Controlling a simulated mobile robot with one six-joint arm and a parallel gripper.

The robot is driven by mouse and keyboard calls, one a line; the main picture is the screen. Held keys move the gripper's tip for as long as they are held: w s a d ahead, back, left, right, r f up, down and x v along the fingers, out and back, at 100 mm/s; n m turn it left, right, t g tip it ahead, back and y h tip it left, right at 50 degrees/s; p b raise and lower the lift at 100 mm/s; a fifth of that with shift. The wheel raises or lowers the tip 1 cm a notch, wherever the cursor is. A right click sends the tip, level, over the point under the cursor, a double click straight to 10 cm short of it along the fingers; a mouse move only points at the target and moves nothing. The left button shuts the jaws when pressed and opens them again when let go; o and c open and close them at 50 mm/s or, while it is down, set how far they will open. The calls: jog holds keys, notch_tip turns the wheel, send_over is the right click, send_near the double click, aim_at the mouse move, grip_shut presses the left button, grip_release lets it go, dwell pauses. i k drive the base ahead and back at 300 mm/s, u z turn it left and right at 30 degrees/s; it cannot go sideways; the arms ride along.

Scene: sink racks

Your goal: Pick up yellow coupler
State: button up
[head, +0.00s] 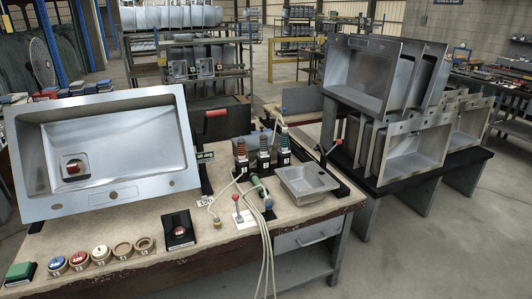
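I cannot clearly make out a yellow coupler in the head view. A small pale, yellowish fitting (216,221) stands on the workbench at the end of a thin cable. A larger green-and-grey coupler (262,193) lies tilted to the right of it, with pale cables close by. A red-topped lever (236,204) on a white plate stands between them. The workbench (205,250) has a worn beige top. My gripper is not in view.
A large tilted steel sink (103,150) fills the bench's left side. Round button pieces (100,254) line the front edge, with a black red-topped box (178,232). A small steel basin (305,181) sits at right. Stacked sinks (371,75) stand beyond. Cables (266,240) hang over the front.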

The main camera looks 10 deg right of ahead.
aim_at(217, 221)
jog(key=u, duration=0.1)
jog(key=i, duration=1)
jog(key=z, duration=0.25)
jog(key=k, duration=0.2)
jog(key=u, duration=2.8)
